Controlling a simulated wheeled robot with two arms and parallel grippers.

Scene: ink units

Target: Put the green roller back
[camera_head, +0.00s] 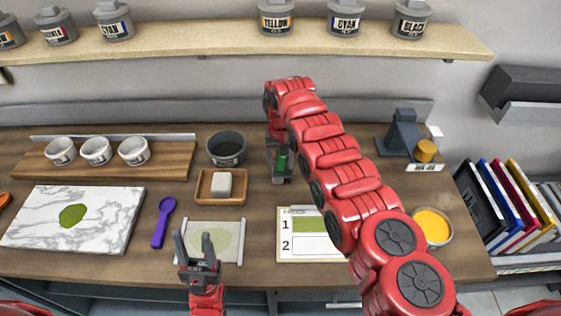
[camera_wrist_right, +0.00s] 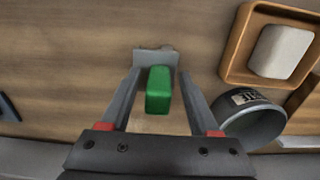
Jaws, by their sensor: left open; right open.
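The green roller (camera_head: 282,162) stands at a small grey stand (camera_head: 281,179) on the desk. In the right wrist view, the green roller (camera_wrist_right: 159,92) lies between the two fingers of my right gripper (camera_wrist_right: 159,80), with a narrow gap on each side. The grey stand (camera_wrist_right: 156,56) shows just beyond it. My right gripper (camera_head: 279,145) is open around the roller; its arm hides part of the desk. My left gripper (camera_head: 196,247) is open and empty above the front of the desk, over the edge of a pale sheet (camera_head: 229,226) with a light green patch.
A dark pot (camera_head: 226,149) and a wooden tray (camera_head: 205,197) with a white block (camera_head: 221,184) stand left of the roller. A marble slab (camera_head: 110,237), purple spoon (camera_head: 160,229), numbered card (camera_head: 285,251) and yellow bowl (camera_head: 449,236) lie around. A shelf (camera_head: 190,42) with tins is above.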

